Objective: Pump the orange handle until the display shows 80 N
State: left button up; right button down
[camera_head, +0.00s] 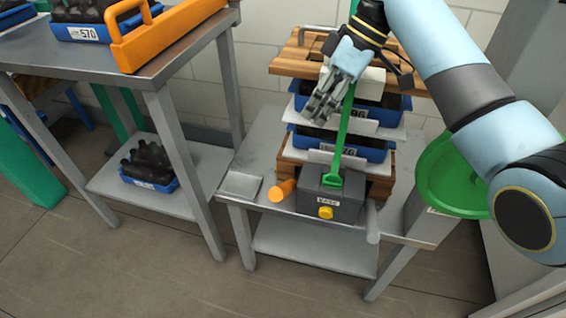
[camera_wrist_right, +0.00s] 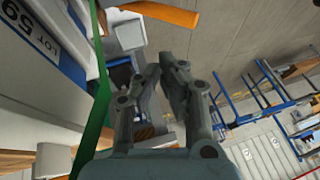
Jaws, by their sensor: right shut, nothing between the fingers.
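The orange handle (camera_head: 282,190) is a short cylinder at the left of a grey box (camera_head: 345,205) on the low metal bench. A yellow knob (camera_head: 326,212) is on the box's front. A small white plate (camera_head: 328,201) above it has marks too small to read; I cannot tell whether it is the display. A green bar (camera_head: 340,145) rises from the box. My right gripper (camera_head: 318,112) is shut and empty, high above the orange handle and apart from it. In the right wrist view its fingers (camera_wrist_right: 168,68) stand beside the green bar (camera_wrist_right: 97,110). My left gripper is out of view.
Blue bins (camera_head: 375,150) and wooden boards (camera_head: 296,62) are stacked behind the grey box. A green round dish (camera_head: 440,175) is at right. A metal table (camera_head: 150,75) at left bears an orange caddy (camera_head: 170,32). A flat grey plate (camera_head: 241,184) lies left of the handle.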

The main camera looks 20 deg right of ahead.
jog(key=b, duration=0.2)
send_over(286, 185)
jog(key=f, duration=0.7)
jog(key=w+f, duration=0.1)
jog(key=f, duration=0.3)
jog(key=shift+d, duration=0.3)
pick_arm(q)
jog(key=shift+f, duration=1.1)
pick_arm(e)
jog(key=shift+s+a+f, duration=0.45)
jog(key=shift+d, duration=0.1)
